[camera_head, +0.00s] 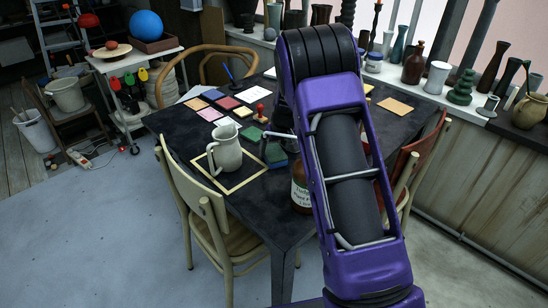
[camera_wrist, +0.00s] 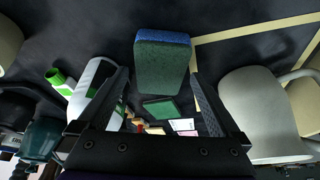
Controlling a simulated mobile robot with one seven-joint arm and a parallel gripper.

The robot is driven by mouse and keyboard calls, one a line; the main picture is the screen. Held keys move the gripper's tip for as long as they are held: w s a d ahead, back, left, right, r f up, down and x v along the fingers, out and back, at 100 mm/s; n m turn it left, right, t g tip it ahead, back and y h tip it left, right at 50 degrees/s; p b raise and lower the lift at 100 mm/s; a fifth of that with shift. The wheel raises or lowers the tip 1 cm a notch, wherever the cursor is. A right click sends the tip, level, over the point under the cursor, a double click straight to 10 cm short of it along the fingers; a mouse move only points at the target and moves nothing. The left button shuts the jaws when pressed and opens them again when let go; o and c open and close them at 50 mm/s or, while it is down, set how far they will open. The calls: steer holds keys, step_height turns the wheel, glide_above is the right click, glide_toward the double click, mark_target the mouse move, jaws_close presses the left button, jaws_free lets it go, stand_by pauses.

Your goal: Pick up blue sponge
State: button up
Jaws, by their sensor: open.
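The sponge (camera_wrist: 163,62) has a blue layer and a green layer. In the wrist view it lies on the dark table ahead of my gripper (camera_wrist: 159,78), between the lines of the two fingers. The fingers are apart, with nothing held between them. In the head view the sponge (camera_head: 276,153) shows partly, beside the dark end of my arm, to the right of the pitcher. My gripper is mostly hidden there by the arm.
A pale pitcher (camera_wrist: 252,105) stands close right of the fingers, within a tan square outline. A white and green bottle (camera_wrist: 92,82) is close on the left. Coloured tiles (camera_head: 228,103) lie at the back of the table. A brown bottle (camera_head: 300,190) stands beside my arm.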

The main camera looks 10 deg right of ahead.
mark_target(275, 153)
steer(key=shift+x, duration=1.05)
steer(key=shift+f, duration=0.25)
steer(key=c, duration=1.3)
step_height(275, 153, up, 11)
steer(key=shift+f+p, duration=0.2)
steer(key=shift+p, duration=0.55)
